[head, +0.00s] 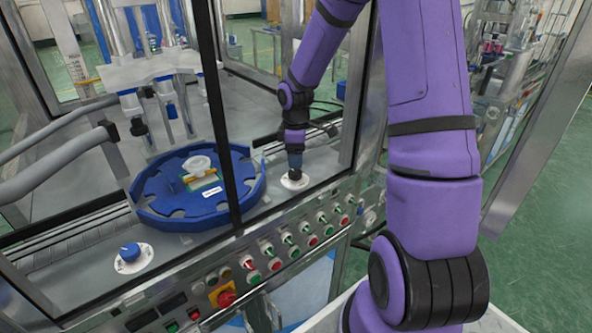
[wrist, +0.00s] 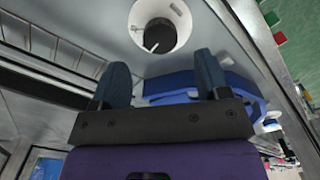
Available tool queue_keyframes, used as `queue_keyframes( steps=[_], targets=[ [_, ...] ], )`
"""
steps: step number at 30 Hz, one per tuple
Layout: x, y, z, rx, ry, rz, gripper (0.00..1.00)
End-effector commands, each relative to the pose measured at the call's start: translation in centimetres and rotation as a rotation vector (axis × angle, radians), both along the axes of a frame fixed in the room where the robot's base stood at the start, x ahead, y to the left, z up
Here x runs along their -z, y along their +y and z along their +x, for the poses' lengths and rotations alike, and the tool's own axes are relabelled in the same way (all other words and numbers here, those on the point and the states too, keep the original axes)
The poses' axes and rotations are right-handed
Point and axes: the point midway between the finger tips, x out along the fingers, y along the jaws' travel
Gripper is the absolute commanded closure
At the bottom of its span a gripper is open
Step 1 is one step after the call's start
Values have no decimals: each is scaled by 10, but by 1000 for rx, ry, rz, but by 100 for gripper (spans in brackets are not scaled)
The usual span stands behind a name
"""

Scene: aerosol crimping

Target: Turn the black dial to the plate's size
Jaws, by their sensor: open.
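The black dial (wrist: 158,37) sits on a round white scale disc (wrist: 139,14) in the wrist view, with a pale pointer mark at its lower edge. In the head view its white disc (head: 294,183) lies on the grey deck right of the blue turntable, and my gripper hides most of the dial. My gripper (head: 294,160) points down at the dial. In the wrist view my gripper (wrist: 162,72) has its two dark blue fingers spread, with nothing between them. A small white plate (head: 212,191) with print too small to read lies on the turntable.
The blue turntable (head: 160,210) carries a white cup-like part (head: 198,164) and a yellow-green piece. A blue dial (head: 130,250) on another white disc stands at front left. A dark frame post (head: 217,110) and a row of buttons (head: 290,239) are close by.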

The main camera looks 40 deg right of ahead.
Motion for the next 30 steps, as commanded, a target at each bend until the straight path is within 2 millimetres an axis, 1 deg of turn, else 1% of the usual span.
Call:
queue_keyframes(
  steps=[1, 3, 9, 15, 22, 23, 24, 29, 30],
  targets=[
    [10, 1, 0, -3, 3, 1, 31],
    [21, 0, 0, 0, 2, 1, 31],
    [46, 0, 0, 1, 1, 1, 31],
    [55, 0, 0, 0, -1, -1, 31],
    [55, 0, 0, 0, -1, -1, 31],
    [55, 0, 0, 0, -1, -1, 33],
    [55, 0, 0, 0, -1, -1, 42],
    [55, 0, 0, 0, -1, -1, 79],
    [55, 0, 0, 0, -1, -1, 80]
  ],
)
